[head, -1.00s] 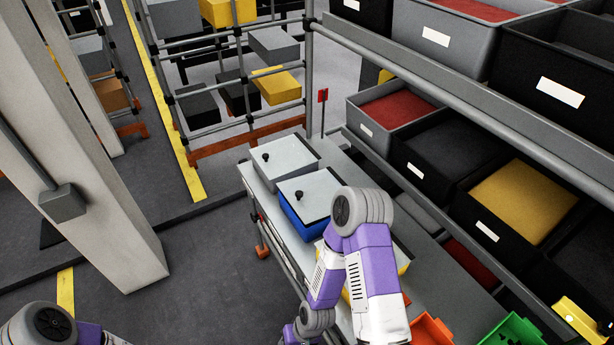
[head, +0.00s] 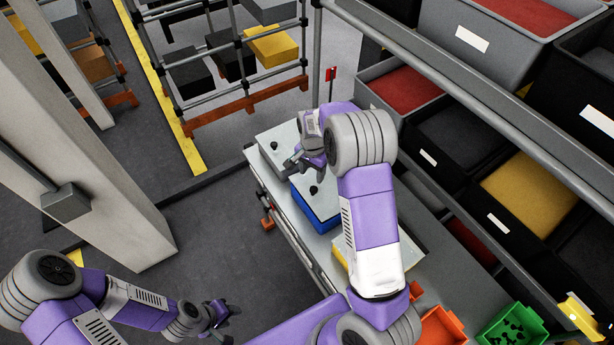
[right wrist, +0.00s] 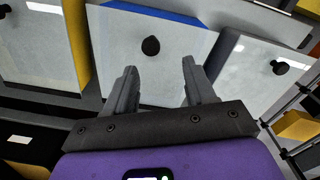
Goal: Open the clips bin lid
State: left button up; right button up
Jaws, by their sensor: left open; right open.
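Three lidded bins stand in a row on the bench. The grey bin (head: 262,156) is farthest, the blue bin (head: 318,218) is in the middle, and the yellow bin (head: 338,254) is nearest, partly hidden by my right arm. The grey and blue bins show pale lids with black knobs. I cannot tell which bin is for clips. My right gripper (head: 292,163) is open above the lids. In the right wrist view, the blue bin's knob (right wrist: 151,46) shows between and beyond the open fingers (right wrist: 160,80), apart from them. My left gripper (head: 230,314) is open, low over the floor left of the bench.
A shelf rack with grey and black bins (head: 445,138) runs along the right of the bench. Orange (head: 440,328) and green (head: 512,330) open bins sit at the near end. A pale column (head: 100,170) stands at left. The floor between column and bench is clear.

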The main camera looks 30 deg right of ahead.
aim_at(314, 189)
jog(key=shift+s+f, duration=1.05)
jog(key=f, duration=0.2)
jog(key=w+f, duration=0.1)
jog(key=shift+f, duration=0.4)
jog(key=shift+s+f, duration=0.2)
jog(key=shift+s, duration=0.05)
grip_shut()
